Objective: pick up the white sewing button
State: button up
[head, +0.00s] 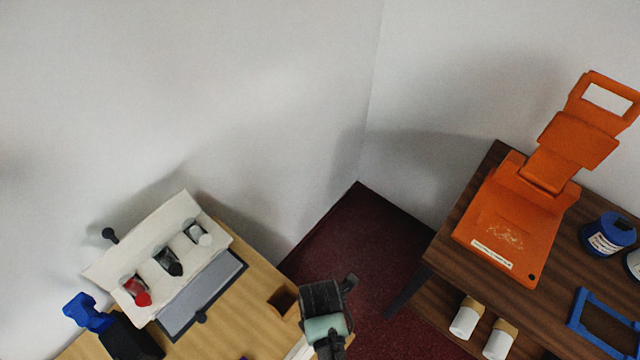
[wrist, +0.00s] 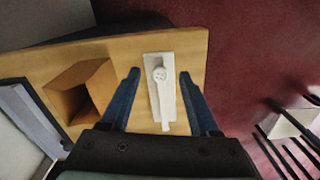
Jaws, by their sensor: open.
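The white sewing button (wrist: 159,74) is small and round. In the wrist view it lies on a pale, narrow strip (wrist: 166,105) on the wooden counter. My gripper (wrist: 160,75) is open, with one blue finger on each side of the button in the picture and nothing between them held. I cannot tell how high the fingertips are above the counter. In the head view my gripper (head: 325,310) is over the counter's right end; the button cannot be made out there, and only an edge of the strip (head: 299,348) shows.
A small open brown box (wrist: 83,92) stands left of the strip, and also shows in the head view (head: 283,301). A white holder (head: 158,238) with a grey panel (head: 205,297) stands farther left. The counter's right edge is close, with dark red floor (wrist: 255,60) beyond.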

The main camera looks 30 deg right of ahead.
jog(key=shift+f, duration=0.1)
jog(key=shift+c, duration=0.2)
grip_shut()
dwell(0.5)
notch_tip(320, 180, up, 11)
jog(key=shift+f+b, duration=0.2)
jog(key=shift+b, duration=0.25)
